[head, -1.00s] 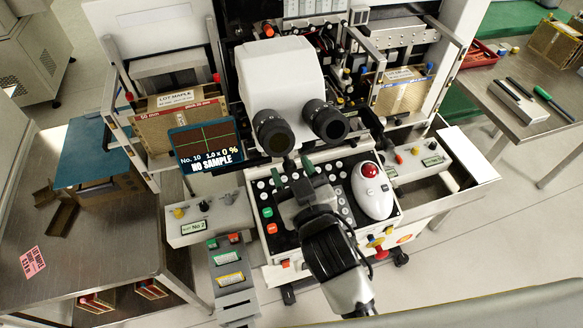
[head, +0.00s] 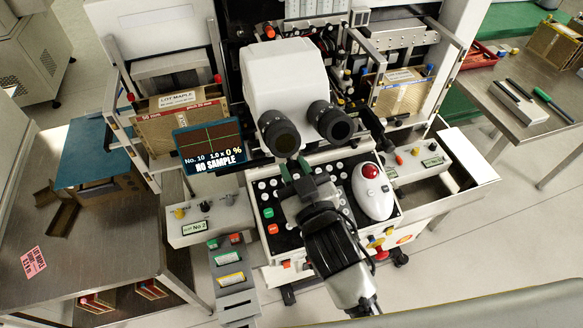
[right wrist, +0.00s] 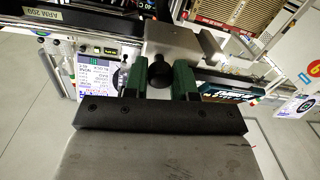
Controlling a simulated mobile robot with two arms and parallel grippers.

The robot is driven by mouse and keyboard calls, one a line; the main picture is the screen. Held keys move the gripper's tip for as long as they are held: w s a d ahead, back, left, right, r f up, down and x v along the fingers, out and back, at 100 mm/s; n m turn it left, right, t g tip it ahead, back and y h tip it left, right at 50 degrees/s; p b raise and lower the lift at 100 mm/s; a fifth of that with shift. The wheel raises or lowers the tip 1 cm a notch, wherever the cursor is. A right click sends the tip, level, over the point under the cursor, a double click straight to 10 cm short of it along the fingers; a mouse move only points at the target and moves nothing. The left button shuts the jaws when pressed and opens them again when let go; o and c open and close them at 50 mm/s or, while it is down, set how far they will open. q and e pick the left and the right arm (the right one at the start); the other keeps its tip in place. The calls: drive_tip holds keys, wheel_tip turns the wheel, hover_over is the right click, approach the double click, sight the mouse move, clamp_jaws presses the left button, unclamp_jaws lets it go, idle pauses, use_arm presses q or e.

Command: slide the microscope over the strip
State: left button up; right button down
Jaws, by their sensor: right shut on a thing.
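The white microscope (head: 287,75) with two black eyepieces (head: 279,135) stands at the middle of the machine in the head view. My right gripper (head: 294,167) reaches up from below, its green fingertips just under the eyepieces. In the right wrist view its green fingers (right wrist: 159,80) are shut on a black knob (right wrist: 159,70) below a grey metal block, which seems to be part of the microscope. The head view hides the knob. I cannot make out the strip. My left gripper is not in view.
A small screen (head: 209,146) left of the microscope reads "NO SAMPLE". The button panel (head: 268,205) and a white mouse-like controller with a red ball (head: 372,190) lie close around my right arm. Brown lot boxes (head: 182,122) flank the machine.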

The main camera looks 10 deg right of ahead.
use_arm(q)
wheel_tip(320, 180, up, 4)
drive_tip(key=p, duration=0.3)
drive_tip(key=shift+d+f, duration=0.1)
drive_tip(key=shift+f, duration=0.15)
use_arm(e)
drive_tip(key=w+d, duration=0.2)
drive_tip(key=d, duration=1)
drive_tip(key=shift+w, duration=0.2)
drive_tip(key=c, duration=0.9)
unclamp_jaws()
drive_tip(key=shift+a, duration=0.15)
use_arm(q)
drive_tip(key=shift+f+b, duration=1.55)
drive_tip(key=shift+b, duration=0.05)
use_arm(e)
drive_tip(key=shift+v, duration=5.4)
